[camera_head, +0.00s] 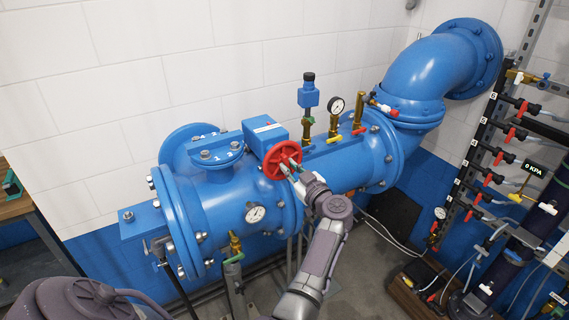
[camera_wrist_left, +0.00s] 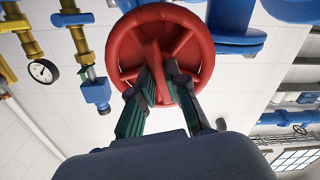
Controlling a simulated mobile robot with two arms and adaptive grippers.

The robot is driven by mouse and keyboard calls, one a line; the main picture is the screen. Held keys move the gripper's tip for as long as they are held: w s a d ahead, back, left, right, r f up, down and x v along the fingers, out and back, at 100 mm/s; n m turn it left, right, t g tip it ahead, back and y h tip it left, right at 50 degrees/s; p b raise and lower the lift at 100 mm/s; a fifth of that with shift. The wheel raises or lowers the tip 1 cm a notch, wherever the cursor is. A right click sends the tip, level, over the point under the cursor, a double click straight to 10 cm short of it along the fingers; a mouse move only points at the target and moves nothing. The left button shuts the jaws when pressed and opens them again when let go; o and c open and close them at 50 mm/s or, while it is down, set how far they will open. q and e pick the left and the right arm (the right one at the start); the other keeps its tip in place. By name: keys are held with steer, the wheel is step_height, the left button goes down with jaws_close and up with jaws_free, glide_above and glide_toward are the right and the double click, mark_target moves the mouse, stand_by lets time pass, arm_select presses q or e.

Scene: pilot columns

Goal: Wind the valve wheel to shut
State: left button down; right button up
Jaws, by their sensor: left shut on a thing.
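The fingertips partly cover the wheel's lower part. My right gripper is not in view.
A dial gauge (camera_head: 336,105) and brass fittings stand on the pipe right of the wheel. Another gauge (camera_head: 255,213) sits below it. A flanged blue elbow (camera_head: 425,72) rises at the right. A rack with tubes (camera_head: 480,170) stands farther right. A wooden bench (camera_head: 17,207) is at the left.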

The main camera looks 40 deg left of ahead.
arm_select(q)
steer(key=m, duration=0.3)
steer(key=shift+f+m, duration=0.15)
steer(key=shift+m, duration=0.25)
steer(key=shift+d, duration=0.25)
